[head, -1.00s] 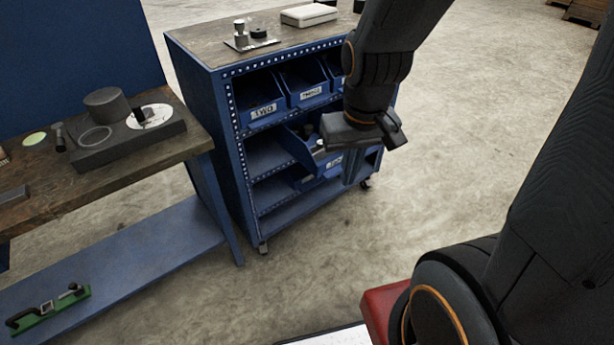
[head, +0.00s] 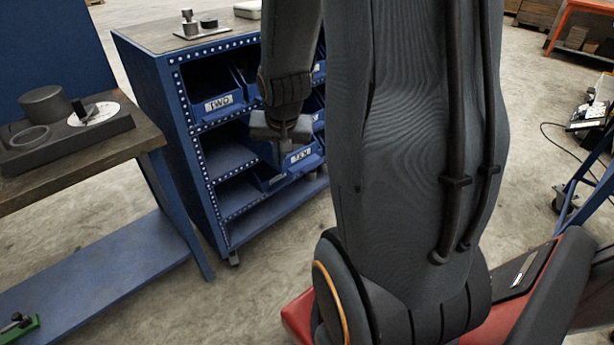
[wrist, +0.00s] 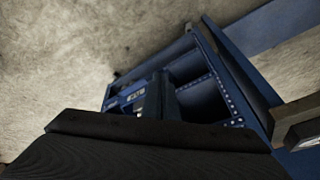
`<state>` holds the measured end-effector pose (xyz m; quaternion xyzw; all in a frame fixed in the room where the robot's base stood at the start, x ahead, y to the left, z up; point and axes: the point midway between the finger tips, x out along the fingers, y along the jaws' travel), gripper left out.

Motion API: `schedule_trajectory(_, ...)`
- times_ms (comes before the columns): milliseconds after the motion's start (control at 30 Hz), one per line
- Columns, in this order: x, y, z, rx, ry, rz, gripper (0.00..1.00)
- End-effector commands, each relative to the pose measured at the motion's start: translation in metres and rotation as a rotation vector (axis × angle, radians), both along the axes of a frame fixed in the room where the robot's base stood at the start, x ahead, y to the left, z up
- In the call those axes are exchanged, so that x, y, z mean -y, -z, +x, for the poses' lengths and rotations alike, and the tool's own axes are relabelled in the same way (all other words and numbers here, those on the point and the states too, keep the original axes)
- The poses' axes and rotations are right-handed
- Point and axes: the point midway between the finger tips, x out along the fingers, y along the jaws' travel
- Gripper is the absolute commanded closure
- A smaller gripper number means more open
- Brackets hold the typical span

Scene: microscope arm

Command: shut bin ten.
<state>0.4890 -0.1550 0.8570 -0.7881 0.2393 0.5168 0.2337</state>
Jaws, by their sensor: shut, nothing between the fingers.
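A blue bin (head: 302,160) with a white label stands out from the front of the blue cart, in the middle-to-lower part. Its label is too small to read surely, so I cannot tell whether it is bin ten. My gripper (head: 284,150) is shut and empty, pointing down in front of the cart close to this bin. I cannot tell whether it touches it. My forearm hides the right part of the cart. In the wrist view the dark fingers (wrist: 158,95) overlap the cart's shelves, and a pale label (wrist: 135,95) shows beside them.
The blue cart (head: 150,80) has open shelves on its left and a bin labelled TWO (head: 222,104) in the upper row. A workbench (head: 60,185) with a dark fixture stands at the left. The concrete floor (head: 180,300) in front is clear.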

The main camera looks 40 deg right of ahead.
Motion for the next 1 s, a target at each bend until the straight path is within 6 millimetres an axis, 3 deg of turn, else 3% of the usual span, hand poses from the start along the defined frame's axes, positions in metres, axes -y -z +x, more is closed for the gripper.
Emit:
schedule_trajectory(33,0.022,0.028,0.010,0.030,0.076,0.007,1.00)
schedule_trajectory(200,0.091,0.078,0.032,0.149,0.312,0.033,1.00)
schedule_trajectory(433,0.162,0.125,0.042,0.280,0.543,0.067,1.00)
schedule_trajectory(600,0.184,0.137,0.043,0.327,0.614,0.081,1.00)
schedule_trajectory(767,0.191,0.145,0.047,0.335,0.628,0.084,1.00)
schedule_trajectory(1000,0.204,0.179,0.067,0.334,0.625,0.084,1.00)
